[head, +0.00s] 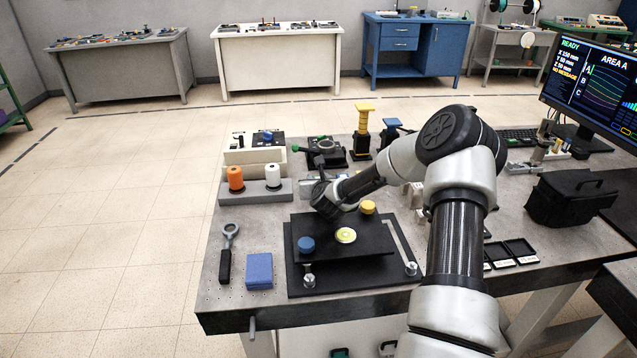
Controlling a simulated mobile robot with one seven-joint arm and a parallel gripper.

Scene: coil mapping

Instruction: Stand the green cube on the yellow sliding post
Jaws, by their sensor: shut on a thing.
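The yellow sliding post (362,122) stands upright towards the back of the bench, with a flat yellow top plate and a black foot. Its top looks bare. My gripper (320,163) is at the end of my dark wrist, over the bench left of and nearer than the post. It is small and dark here, and its fingers are mostly hidden. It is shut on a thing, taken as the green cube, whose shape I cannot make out. No separate green cube shows on the bench.
A blue-topped post (392,128) stands right of the yellow one. A green-handled fixture (333,150) lies near the gripper. A black plate (340,268) with coloured knobs is below my wrist. Orange and white spools (236,178) stand left. A monitor (590,95) is at right.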

